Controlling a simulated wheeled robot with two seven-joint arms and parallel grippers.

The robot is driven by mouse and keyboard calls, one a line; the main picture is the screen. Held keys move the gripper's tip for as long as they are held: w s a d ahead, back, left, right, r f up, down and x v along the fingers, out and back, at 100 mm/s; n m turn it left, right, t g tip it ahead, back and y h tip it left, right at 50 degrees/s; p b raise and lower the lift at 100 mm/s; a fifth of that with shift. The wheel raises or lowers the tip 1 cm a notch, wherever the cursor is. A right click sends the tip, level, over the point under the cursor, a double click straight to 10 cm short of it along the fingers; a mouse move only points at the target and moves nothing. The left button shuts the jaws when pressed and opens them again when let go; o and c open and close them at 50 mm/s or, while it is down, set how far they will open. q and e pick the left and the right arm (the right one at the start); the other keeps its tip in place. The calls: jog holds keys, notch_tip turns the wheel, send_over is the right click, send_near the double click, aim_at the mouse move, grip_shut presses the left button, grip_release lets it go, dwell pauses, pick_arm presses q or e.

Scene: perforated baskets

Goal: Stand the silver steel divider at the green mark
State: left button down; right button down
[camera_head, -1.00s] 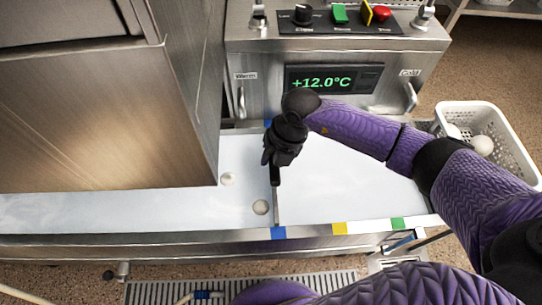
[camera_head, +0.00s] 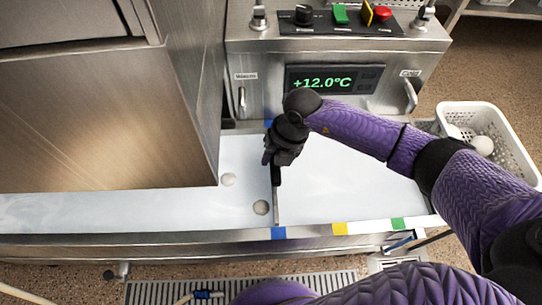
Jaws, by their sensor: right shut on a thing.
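The silver steel divider (camera_head: 276,207) stands across the white belt, its near end level with the blue mark (camera_head: 278,232) on the front rail. My right gripper (camera_head: 275,180) is shut on the divider from above and hides its far part. The green mark (camera_head: 398,224) is on the same rail, well to the right, past the yellow mark (camera_head: 340,229). My left gripper is not in view.
The belt (camera_head: 335,190) right of the divider is clear. A white perforated basket (camera_head: 518,150) with round pieces stands at right. A steel housing (camera_head: 110,120) covers the left.

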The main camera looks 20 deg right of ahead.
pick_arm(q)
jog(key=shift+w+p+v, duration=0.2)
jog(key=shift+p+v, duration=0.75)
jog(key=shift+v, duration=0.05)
pick_arm(e)
jog(key=d, duration=0.1)
jog(key=s+d, duration=0.1)
jog(key=d, duration=0.3)
jog(key=shift+s+r, duration=0.25)
jog(key=shift+r, duration=0.15)
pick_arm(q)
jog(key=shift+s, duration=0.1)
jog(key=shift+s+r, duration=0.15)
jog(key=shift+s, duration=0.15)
pick_arm(e)
jog(key=shift+r, duration=0.15)
pick_arm(q)
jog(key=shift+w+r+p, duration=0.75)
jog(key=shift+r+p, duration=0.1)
jog(key=shift+p, duration=0.3)
pick_arm(e)
jog(key=shift+a+v, duration=0.25)
jog(key=shift+v, duration=0.8)
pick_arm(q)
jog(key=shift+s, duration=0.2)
pick_arm(e)
jog(key=shift+w+r, duration=0.1)
